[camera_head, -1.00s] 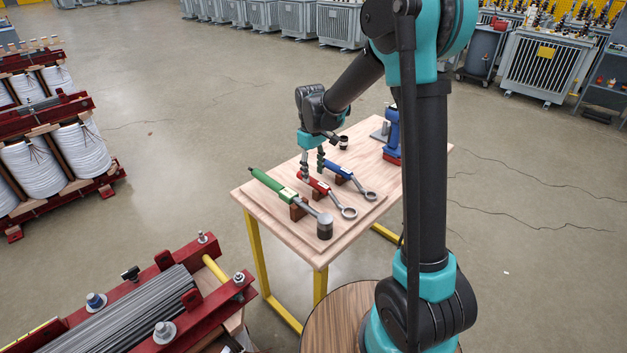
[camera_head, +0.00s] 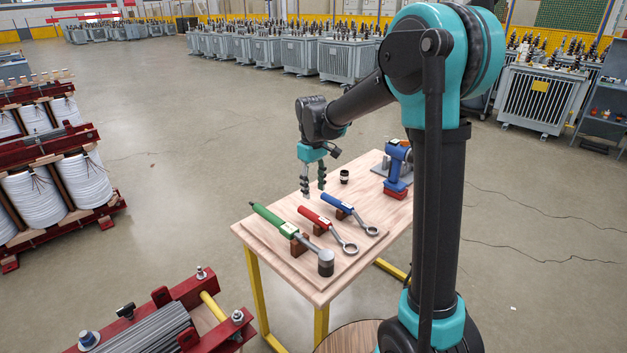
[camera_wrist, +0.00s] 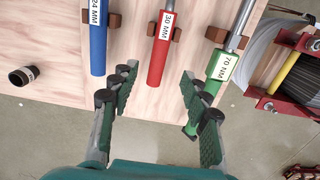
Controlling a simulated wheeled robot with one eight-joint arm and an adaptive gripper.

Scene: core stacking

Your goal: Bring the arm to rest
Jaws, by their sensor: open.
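My gripper (camera_head: 313,184) is open and empty. It hangs above the far edge of the wooden table (camera_head: 330,272), fingers pointing down, clear of the tools. In the wrist view my gripper (camera_wrist: 158,100) shows two spread green-padded fingers with nothing between them. The red wrench (camera_head: 315,219), the blue wrench (camera_head: 338,204) and the green torque tool (camera_head: 270,217) lie in small brown holders on the table. The red handle (camera_wrist: 159,58) is ahead of the finger gap, the blue handle (camera_wrist: 98,50) to its left and the green handle (camera_wrist: 217,70) to its right.
A red-framed core (camera_head: 165,315) stands at the front left, white coils (camera_head: 85,176) at the left. Grey transformers (camera_head: 300,55) line the back. Open floor lies behind the table.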

